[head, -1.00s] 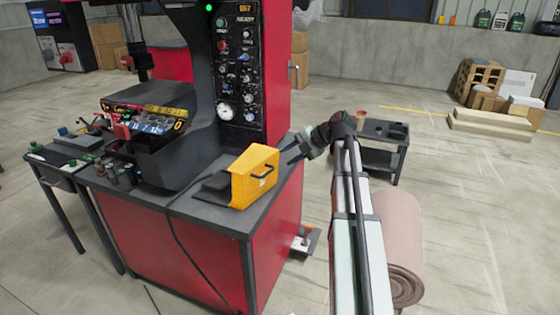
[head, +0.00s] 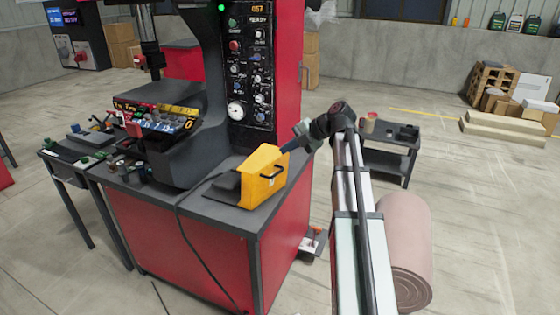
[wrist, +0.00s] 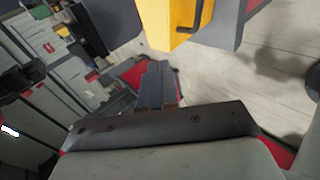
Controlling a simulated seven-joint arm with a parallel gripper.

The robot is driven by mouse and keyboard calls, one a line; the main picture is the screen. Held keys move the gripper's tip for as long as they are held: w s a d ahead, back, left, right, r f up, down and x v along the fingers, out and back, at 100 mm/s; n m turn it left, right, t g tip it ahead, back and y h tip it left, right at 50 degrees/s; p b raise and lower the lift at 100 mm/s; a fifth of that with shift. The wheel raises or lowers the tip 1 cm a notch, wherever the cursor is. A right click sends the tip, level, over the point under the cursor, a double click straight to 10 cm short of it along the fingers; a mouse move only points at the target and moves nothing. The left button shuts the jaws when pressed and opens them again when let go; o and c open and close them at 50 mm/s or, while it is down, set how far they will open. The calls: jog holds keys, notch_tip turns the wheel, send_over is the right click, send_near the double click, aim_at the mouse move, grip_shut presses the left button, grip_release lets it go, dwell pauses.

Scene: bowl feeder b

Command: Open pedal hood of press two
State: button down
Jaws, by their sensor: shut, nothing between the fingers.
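The yellow pedal hood (head: 263,176) with a black handle (head: 270,172) sits on the dark top of the red press cabinet (head: 225,215). A dark pedal part (head: 226,186) shows at its left side. My gripper (head: 283,150) is at the hood's upper right edge in the head view, its fingers shut and empty. In the wrist view the shut fingers (wrist: 156,85) point up toward the yellow hood (wrist: 190,22), which is at the top with part of its dark handle. A gap shows between fingertips and hood there. Whether the fingers touch it in the head view I cannot tell.
The press control panel (head: 249,70) stands behind the hood. A black cable (head: 187,225) runs down the cabinet front. A dark side table (head: 388,150) and a pinkish roll (head: 403,245) stand to the right.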

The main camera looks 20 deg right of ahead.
jog(key=w+a+r, duration=0.1)
jog(key=a+r, duration=0.1)
jog(key=a, duration=0.1)
jog(key=m+g+h, duration=0.2)
jog(key=m+h, duration=0.1)
jog(key=h, duration=0.2)
send_near(280, 172)
jog(key=w+a+f, duration=0.1)
jog(key=w+f, duration=0.1)
jog(key=f, duration=0.1)
jog(key=w+a+f, duration=0.1)
jog(key=f, duration=0.1)
jog(key=shift+w+a, duration=0.25)
jog(key=shift+a, duration=0.05)
jog(key=shift+w+a, duration=0.5)
jog(key=shift+w, duration=0.2)
